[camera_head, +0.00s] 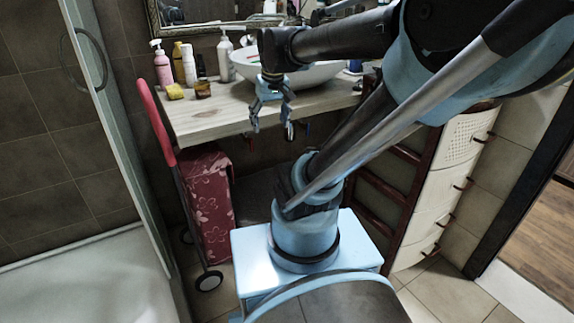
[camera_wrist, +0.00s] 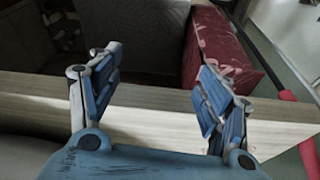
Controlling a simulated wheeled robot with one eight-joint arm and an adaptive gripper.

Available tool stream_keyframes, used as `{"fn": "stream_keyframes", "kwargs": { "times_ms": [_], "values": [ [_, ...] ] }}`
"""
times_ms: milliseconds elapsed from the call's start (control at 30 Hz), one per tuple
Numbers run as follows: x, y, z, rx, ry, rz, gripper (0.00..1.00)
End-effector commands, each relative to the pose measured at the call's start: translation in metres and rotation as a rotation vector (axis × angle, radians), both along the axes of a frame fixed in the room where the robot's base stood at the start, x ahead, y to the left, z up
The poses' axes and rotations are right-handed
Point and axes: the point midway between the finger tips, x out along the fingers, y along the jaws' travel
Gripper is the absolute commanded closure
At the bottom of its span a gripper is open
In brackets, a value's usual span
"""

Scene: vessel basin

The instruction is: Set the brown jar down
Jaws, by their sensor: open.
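The brown jar (camera_head: 203,89) stands upright on the wooden counter (camera_head: 215,119), near its left end, in the head view. It is small and amber-brown, beside a yellow block. My gripper (camera_head: 271,130) is to the right of the jar, pointing down at the counter's front edge, in front of the white basin. In the wrist view my gripper (camera_wrist: 155,75) is open, with nothing between its fingers. The jar does not show in the wrist view.
Several bottles, including a pink pump bottle (camera_head: 162,66), stand behind the jar. The white basin (camera_head: 305,73) is to its right. A red patterned trolley bag (camera_head: 208,190) stands below the counter, its red handle (camera_head: 157,120) rising at the left.

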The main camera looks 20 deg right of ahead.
Motion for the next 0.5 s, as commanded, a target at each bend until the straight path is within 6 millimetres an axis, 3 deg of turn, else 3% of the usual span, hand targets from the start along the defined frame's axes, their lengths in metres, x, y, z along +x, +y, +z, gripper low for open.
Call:
{"fn": "stream_keyframes", "kwargs": {
  "times_ms": [233,400,500],
  "values": [
    [-0.069,-0.025,-0.066,-0.006,0.035,-0.082,0.29],
    [-0.096,-0.029,-0.096,-0.008,0.052,-0.115,0.29],
    [-0.103,-0.031,-0.104,-0.009,0.056,-0.123,0.29]
  ]
}}
